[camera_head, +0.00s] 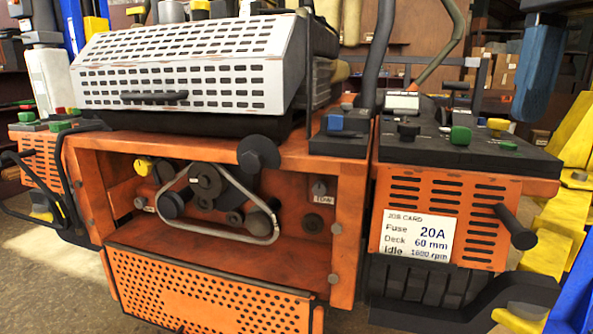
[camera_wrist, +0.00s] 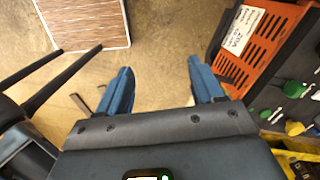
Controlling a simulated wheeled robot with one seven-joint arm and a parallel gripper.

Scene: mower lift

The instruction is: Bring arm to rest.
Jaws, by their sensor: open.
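My gripper (camera_wrist: 162,88) is open in the wrist view, with its two blue fingers spread wide and nothing between them. Bare floor shows beyond the fingertips. In the head view, a blue finger of my gripper (camera_head: 538,72) hangs at the upper right, above the right end of the orange mower (camera_head: 345,240). The rest of my arm is mostly out of the head view. The mower's orange slotted panel (camera_wrist: 262,40) shows at the right of the wrist view, apart from the fingers.
The mower's dark control panel (camera_head: 470,150) carries green, yellow and black knobs. A white job card (camera_head: 417,236) is on the slotted panel below. Yellow structures (camera_head: 572,200) stand at the far right. In the wrist view, a brown striped board (camera_wrist: 88,20) lies upper left; open floor is between.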

